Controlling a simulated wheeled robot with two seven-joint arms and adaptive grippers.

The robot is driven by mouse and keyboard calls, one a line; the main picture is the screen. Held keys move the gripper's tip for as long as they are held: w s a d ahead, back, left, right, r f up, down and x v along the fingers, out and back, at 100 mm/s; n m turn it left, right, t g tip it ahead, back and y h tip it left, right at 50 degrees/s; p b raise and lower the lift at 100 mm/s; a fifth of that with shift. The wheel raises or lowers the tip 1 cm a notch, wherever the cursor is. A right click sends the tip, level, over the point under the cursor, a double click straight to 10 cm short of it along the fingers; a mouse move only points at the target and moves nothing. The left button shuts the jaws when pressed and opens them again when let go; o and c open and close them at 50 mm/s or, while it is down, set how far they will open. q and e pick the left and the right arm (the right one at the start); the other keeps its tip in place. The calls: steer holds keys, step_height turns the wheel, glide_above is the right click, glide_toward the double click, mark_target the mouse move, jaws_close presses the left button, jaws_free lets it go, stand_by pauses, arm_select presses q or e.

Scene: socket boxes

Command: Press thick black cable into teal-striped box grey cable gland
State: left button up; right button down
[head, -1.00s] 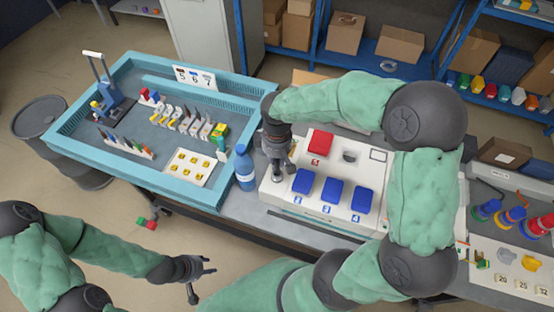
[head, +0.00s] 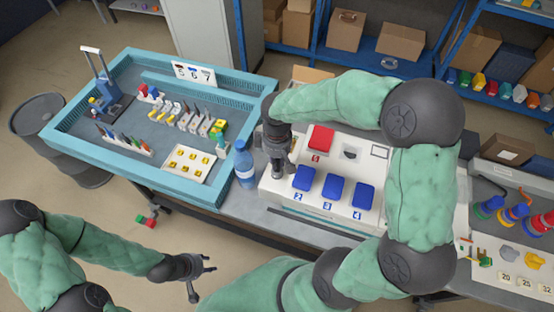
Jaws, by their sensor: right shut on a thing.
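A white box (head: 275,188) stands on the table, with a thin teal line along its front. On its top are a red cover (head: 321,138), several blue covers (head: 333,187) and a round grey fitting (head: 350,153); I cannot tell if this is the cable gland. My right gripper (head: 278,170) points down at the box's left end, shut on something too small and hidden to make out. I cannot pick out the thick black cable. My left gripper (head: 204,277) is open and empty, low in front of the table.
A blue bottle (head: 244,165) stands just left of the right gripper. A teal-rimmed tray (head: 70,155) with small parts fills the table's left. Another white panel (head: 500,280) with coloured plugs stands at right. Shelves with cartons (head: 401,42) are behind.

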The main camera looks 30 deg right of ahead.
steer(key=shift+f, duration=0.15)
steer(key=shift+f+b, duration=0.7)
steer(key=shift+f, duration=0.2)
steer(key=c, duration=1.2)
jaws_free()
steer(key=shift+o, duration=0.2)
steer(key=shift+r, duration=0.15)
step_height(320, 180, up, 12)
steer(key=shift+f, duration=0.15)
step_height(320, 180, up, 7)
steer(key=p, duration=0.6)
